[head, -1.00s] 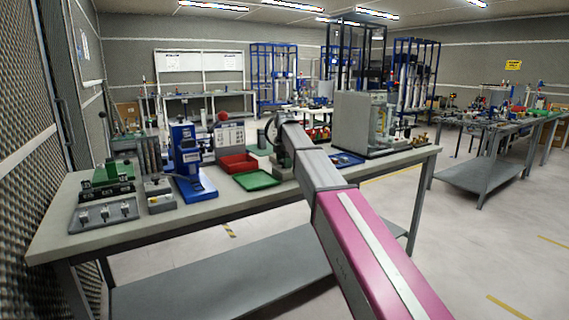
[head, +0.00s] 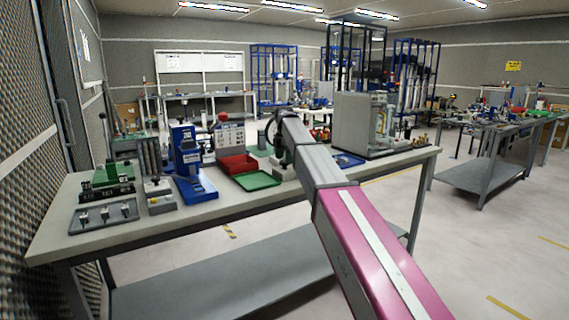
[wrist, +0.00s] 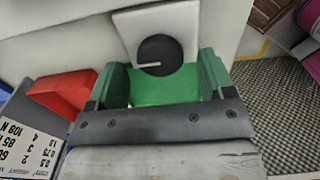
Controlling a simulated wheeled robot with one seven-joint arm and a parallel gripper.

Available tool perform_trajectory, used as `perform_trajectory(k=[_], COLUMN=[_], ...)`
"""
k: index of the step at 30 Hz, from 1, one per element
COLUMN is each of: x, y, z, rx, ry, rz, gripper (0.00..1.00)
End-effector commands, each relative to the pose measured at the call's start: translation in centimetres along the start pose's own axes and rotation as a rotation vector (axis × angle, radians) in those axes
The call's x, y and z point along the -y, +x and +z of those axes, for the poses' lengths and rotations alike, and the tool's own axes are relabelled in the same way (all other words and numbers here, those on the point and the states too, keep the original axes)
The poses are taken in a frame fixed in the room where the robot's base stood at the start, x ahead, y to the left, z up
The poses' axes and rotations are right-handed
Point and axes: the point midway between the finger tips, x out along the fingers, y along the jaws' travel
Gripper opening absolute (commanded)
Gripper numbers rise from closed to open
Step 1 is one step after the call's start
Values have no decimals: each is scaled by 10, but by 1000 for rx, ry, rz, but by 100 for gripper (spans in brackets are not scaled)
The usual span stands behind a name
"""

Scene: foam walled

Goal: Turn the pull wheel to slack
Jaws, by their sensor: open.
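A dark, ring-like wheel (head: 271,130) shows beside the end of my arm in the head view, partly hidden by it. My gripper (head: 284,158) is small, dark and partly hidden there, over the bench. In the wrist view a black disc (wrist: 160,55) with a pale line sits on a white square plate; I cannot tell if it is the same wheel. Two dark green uprights stand apart at either side below the disc, apparently my open fingers. Bright green surface shows between them. Nothing is seen held.
The grey bench (head: 130,232) carries a red tray (head: 237,163), a green tray (head: 256,181), a blue press (head: 188,160) and a large grey machine (head: 360,125). A printed force chart (wrist: 32,135) lies at lower left in the wrist view. Open floor lies right of the bench.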

Motion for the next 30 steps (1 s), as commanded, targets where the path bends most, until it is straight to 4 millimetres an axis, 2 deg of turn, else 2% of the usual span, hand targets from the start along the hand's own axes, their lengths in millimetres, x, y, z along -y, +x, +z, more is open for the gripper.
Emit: perform_trajectory(k=[6,13,20,27,30], x=[-2,-1,0,0,5], y=[-44,-73,-81,-80,-73], z=[0,0,0,0,4], rx=[0,0,0,0,5], ry=[-1,-1,-1,2,43], rz=[2,1,1,0,-2], gripper=[75,75,75,75,75])
